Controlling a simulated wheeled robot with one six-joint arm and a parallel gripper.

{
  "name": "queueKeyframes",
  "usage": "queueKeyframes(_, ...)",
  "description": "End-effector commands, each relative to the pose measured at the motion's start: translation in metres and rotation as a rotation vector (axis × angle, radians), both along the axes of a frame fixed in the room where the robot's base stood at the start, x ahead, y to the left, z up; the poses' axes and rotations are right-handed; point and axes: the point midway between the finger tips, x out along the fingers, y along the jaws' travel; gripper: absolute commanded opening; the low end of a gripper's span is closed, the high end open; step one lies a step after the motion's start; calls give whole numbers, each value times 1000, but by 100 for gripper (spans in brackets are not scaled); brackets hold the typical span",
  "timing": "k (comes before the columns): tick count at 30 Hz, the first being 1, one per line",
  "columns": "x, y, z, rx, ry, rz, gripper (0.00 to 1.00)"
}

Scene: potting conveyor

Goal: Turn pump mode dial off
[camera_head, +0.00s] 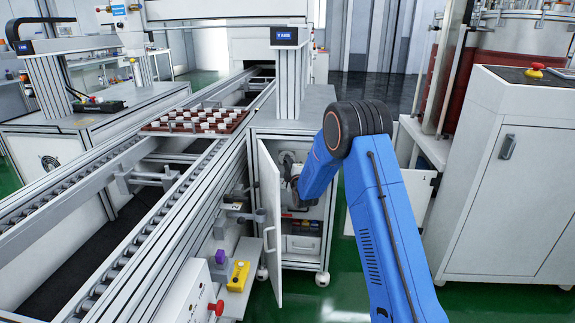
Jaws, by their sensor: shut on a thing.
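My gripper (294,186) is small and dark there, partly hidden by the arm, at the grey equipment inside. It is shut on what seems to be the pump mode dial. The dial itself is hidden behind the gripper and wrist, so its setting cannot be read.
The cabinet door (269,215) stands open just left of my gripper. A conveyor (110,215) carries a red-brown tray (150,127) with several white pieces. A yellow device (238,276) sits low at the front. A white cabinet (515,190) stands at right.

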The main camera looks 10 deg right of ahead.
Motion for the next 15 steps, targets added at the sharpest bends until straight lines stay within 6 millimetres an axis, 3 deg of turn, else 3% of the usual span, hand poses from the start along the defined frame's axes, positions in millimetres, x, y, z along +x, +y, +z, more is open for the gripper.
queueKeyframes(15, 0, 0, 0, -154, 52, 0, 0)
